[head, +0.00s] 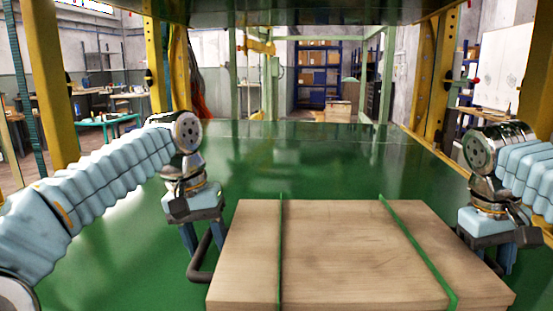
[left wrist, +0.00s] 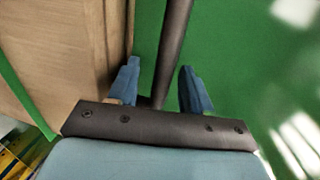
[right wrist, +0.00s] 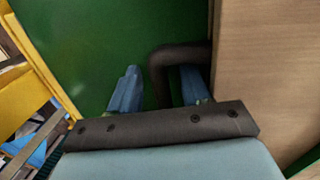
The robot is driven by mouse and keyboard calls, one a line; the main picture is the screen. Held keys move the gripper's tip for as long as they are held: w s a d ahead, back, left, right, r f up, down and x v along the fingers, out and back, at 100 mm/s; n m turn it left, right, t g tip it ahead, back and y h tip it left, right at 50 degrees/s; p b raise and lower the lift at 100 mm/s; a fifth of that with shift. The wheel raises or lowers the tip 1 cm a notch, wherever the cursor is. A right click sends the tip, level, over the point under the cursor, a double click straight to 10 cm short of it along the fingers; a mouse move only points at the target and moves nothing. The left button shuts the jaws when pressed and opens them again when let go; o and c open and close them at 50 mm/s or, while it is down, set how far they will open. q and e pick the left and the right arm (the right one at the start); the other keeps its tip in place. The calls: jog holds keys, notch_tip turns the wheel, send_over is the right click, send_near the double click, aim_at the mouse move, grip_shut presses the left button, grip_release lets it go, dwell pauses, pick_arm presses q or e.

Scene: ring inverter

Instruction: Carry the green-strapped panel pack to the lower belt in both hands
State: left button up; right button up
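The panel pack (head: 335,250) is a flat stack of light wood with two green straps (head: 415,245) across it, lying on a green surface. A dark bar handle (head: 199,262) stands out from its left side. My left gripper (head: 203,240) is open beside that side; in the left wrist view the handle (left wrist: 172,50) runs between its fingers (left wrist: 160,92), with gaps on both sides. My right gripper (head: 490,258) is at the pack's right side. In the right wrist view its open fingers (right wrist: 160,92) stand around a bent dark handle (right wrist: 160,62).
The green surface (head: 290,160) is bare beyond the pack. Yellow posts (head: 162,70) stand at left and right (head: 430,75), and a dark green structure (head: 300,12) spans overhead. Shelves with boxes (head: 318,70) are far behind.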

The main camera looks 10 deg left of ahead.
dwell(0.3)
jog(key=shift+a, duration=0.1)
jog(key=v, duration=0.6)
jog(key=shift+a+r, duration=0.1)
jog(key=shift+r, duration=0.2)
pick_arm(q)
notch_tip(320, 180, up, 8)
jog(key=a, duration=0.1)
jog(key=shift+a, duration=0.25)
pick_arm(e)
jog(key=shift+r, duration=0.4)
pick_arm(q)
jog(key=shift+s+f, duration=0.1)
jog(key=shift+s, duration=0.1)
pick_arm(e)
jog(key=shift+s, duration=0.1)
